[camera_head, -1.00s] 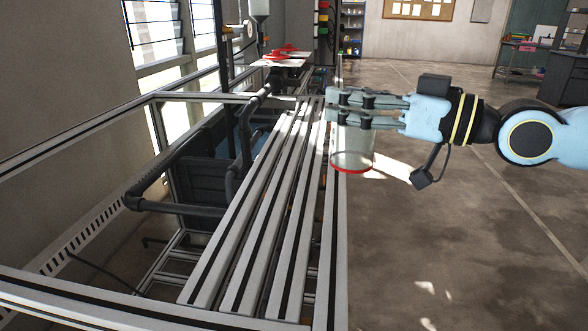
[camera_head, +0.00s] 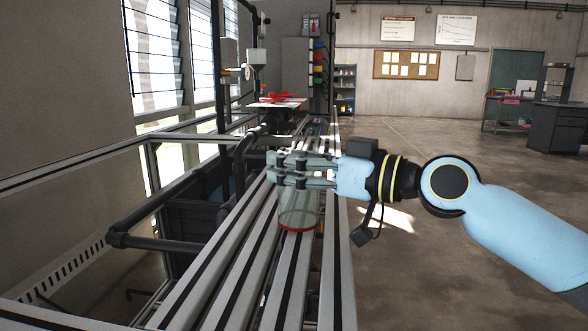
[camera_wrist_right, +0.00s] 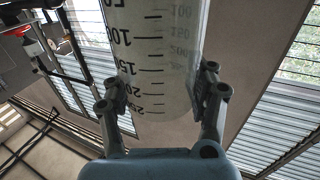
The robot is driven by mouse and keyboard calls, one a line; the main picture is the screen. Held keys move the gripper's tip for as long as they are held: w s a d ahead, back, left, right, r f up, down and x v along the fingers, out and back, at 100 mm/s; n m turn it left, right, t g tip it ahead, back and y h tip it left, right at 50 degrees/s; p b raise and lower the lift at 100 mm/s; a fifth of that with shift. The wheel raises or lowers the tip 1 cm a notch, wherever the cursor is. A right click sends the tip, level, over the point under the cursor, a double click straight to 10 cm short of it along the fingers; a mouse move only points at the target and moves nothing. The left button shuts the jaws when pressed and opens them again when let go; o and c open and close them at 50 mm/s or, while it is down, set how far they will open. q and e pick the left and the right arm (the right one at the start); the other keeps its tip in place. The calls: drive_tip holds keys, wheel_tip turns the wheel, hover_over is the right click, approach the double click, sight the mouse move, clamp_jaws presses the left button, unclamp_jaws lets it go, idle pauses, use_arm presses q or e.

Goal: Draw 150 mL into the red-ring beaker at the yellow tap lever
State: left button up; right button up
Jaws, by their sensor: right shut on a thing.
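The clear red-ring beaker (camera_head: 299,212) is held upright at the end of my right arm, with its red ring low around the base. My right gripper (camera_head: 275,170) is shut on its upper part, over the grey rails. In the right wrist view the beaker (camera_wrist_right: 152,55) shows black graduation marks between the two fingers, and I see no liquid in it. I cannot make out a yellow tap lever for certain. My left gripper is not in view.
Long metal rails (camera_head: 215,262) run away below the beaker. A dark pipe frame (camera_head: 160,243) stands to their left. Red items (camera_head: 280,97) lie on a white platform (camera_head: 272,106) farther back. Open floor (camera_head: 450,270) lies to the right.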

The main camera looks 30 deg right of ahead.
drive_tip(key=shift+f, duration=0.2)
drive_tip(key=o, duration=1.2)
drive_tip(key=shift+r, duration=0.1)
drive_tip(key=shift+r, duration=0.1)
